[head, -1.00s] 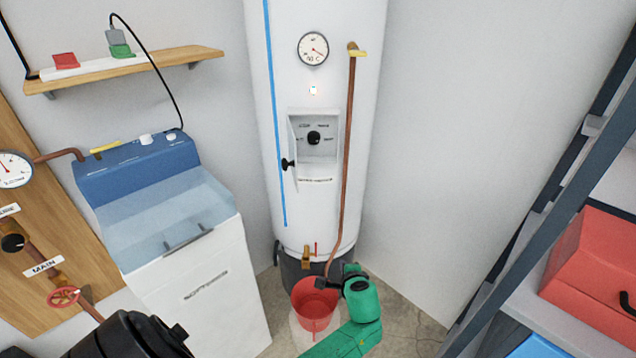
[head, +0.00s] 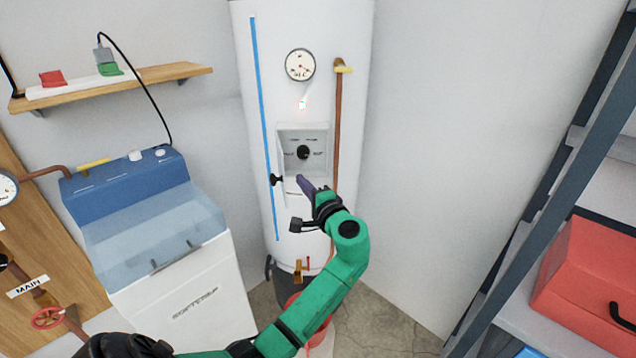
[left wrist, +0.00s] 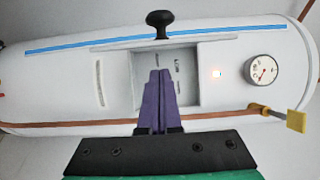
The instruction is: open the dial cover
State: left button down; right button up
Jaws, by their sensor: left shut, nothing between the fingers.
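The dial cover (head: 281,160) is a thin pale panel along the left edge of the recess on the white tank. It stands swung open, seen nearly edge-on, with a black knob (head: 276,180) on its outer side. The knob also shows in the left wrist view (left wrist: 159,20), beyond the cover's edge (left wrist: 165,42). The black dial (head: 303,152) is exposed in the recess. My left gripper (head: 303,183) has its purple fingers shut and empty, in front of the recess's lower part, right of the knob. In the left wrist view the fingers (left wrist: 159,76) hide the dial.
A copper pipe (head: 338,130) runs down the tank (head: 350,30) close to my gripper. A round gauge (head: 300,65) is above the recess. A blue-topped softener (head: 150,210) stands left, a shelf rack (head: 545,180) right. A red bucket (head: 292,300) is partly hidden below.

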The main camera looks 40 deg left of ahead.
pick_arm(q)
jog(key=shift+s+a, duration=0.6)
jog(key=shift+s, duration=0.3)
pick_arm(e)
jog(key=shift+r, duration=0.6)
pick_arm(q)
jog(key=s+a+m+t+h+p, duration=0.1)
jog(key=s+a+m+t+h, duration=0.2)
jog(key=s+a+t, duration=0.1)
jog(key=shift+s+a+m+t, duration=0.3)
jog(key=shift+s+m, duration=0.1)
pick_arm(e)
jog(key=shift+r, duration=0.3)
pick_arm(q)
jog(key=shift+r, duration=0.1)
